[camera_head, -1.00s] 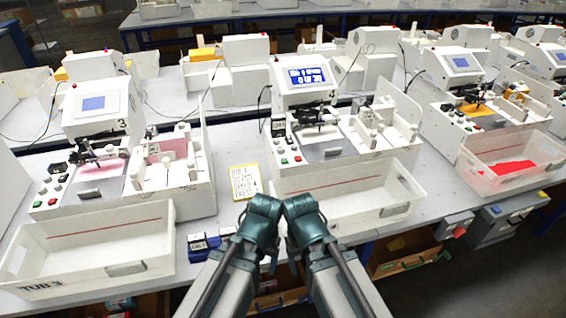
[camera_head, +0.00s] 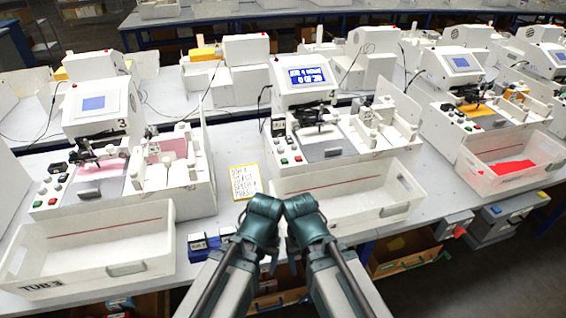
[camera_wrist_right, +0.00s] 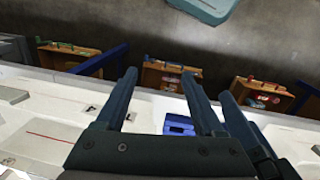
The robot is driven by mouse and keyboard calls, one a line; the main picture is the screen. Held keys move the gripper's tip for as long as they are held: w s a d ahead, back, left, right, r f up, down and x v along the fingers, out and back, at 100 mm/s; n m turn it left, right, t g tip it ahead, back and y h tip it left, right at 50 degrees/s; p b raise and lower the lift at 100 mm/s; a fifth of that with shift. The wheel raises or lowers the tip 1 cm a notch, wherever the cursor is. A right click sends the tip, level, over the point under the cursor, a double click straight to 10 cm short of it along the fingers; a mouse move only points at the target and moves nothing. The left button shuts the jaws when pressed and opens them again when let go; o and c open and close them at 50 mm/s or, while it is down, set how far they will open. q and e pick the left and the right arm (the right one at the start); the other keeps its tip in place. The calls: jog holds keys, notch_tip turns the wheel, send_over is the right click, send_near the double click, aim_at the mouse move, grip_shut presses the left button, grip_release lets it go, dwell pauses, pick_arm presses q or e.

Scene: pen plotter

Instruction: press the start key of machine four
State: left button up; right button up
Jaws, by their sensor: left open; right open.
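The middle white machine (camera_head: 310,100) stands right of the machine marked 3 (camera_head: 95,110); I cannot read a number on it. Its blue display (camera_head: 306,77) is lit with white text too small to read surely. A row of small keys (camera_head: 290,158), some green and some red, sits on its front left; which is the start key I cannot tell. My left gripper (camera_head: 258,215) and right gripper (camera_head: 303,213) are side by side in front of the machine's tub, low in the head view, apart from the keys. The right wrist view shows the right gripper (camera_wrist_right: 159,75) open and empty.
An empty white tub (camera_head: 350,195) lies before the middle machine, and TUB 3 (camera_head: 95,250) before machine 3. A handwritten note (camera_head: 245,181) lies on the bench between them. A blue block (camera_head: 205,243) is near the bench edge. The right tub (camera_head: 512,165) holds red material.

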dwell(0.4)
grip_shut()
dwell(1.6)
